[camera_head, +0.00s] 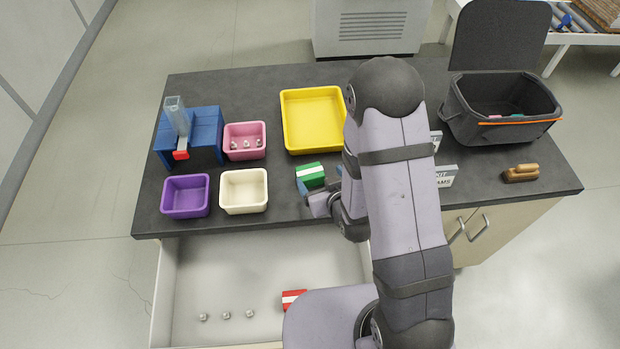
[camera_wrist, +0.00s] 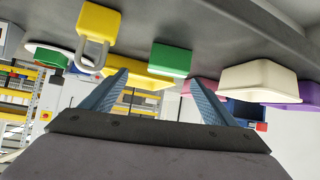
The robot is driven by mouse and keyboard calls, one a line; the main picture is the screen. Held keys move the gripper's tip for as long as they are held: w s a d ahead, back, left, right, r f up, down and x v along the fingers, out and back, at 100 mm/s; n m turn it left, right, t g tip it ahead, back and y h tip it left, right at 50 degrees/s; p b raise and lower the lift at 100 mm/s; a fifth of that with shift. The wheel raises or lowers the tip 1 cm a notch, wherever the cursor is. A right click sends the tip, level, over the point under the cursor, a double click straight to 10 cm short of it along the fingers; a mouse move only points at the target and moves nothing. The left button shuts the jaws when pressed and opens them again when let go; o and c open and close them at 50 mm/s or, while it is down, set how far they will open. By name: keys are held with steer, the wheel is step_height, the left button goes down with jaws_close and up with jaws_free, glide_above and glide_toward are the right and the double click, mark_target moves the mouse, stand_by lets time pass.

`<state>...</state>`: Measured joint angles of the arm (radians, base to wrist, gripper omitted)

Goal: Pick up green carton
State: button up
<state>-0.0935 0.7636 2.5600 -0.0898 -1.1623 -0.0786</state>
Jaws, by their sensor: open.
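The green carton (camera_head: 311,174) with a white stripe stands on the dark worktop, in front of the yellow tray and right of the cream bin. In the wrist view the green carton (camera_wrist: 171,59) appears beyond my fingertips, between the two blue jaws but nearer the right one. My gripper (camera_head: 322,181) is low beside the carton in the head view, partly hidden by my own arm. In the wrist view my gripper (camera_wrist: 160,78) is open with nothing between its jaws. Whether a jaw touches the carton I cannot tell.
A cream bin (camera_head: 244,191), purple bin (camera_head: 186,196), pink bin (camera_head: 245,141) and yellow tray (camera_head: 314,119) surround the area. A yellow padlock (camera_wrist: 97,25) is near in the wrist view. The open drawer (camera_head: 240,275) below holds a red carton (camera_head: 292,299).

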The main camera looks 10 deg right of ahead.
mark_target(313, 179)
steer(key=shift+s+a+f+t+b, duration=0.2)
steer(key=shift+f+t, duration=0.1)
steer(key=shift+f, duration=0.2)
steer(key=shift+s+a+f+t+b, duration=0.1)
steer(key=shift+a+f+t+b, duration=0.15)
steer(key=shift+f, duration=0.25)
steer(key=shift+s+a+f+t+y, duration=0.2)
steer(key=shift+s+t+y, duration=0.1)
steer(key=shift+t, duration=0.25)
steer(key=shift+w+b, duration=0.15)
steer(key=shift+b, duration=0.25)
steer(key=shift+b+x, duration=0.7)
steer(key=shift+x, duration=0.2)
steer(key=shift+w, duration=0.1)
steer(key=shift+w, duration=0.1)
steer(key=shift+w+a+f+p, duration=0.1)
steer(key=shift+w+a+p, duration=0.05)
steer(key=shift+w+p, duration=0.5)
steer(key=shift+p+x, duration=0.6)
steer(key=shift+x, duration=1.2)
steer(key=shift+f, duration=0.15)
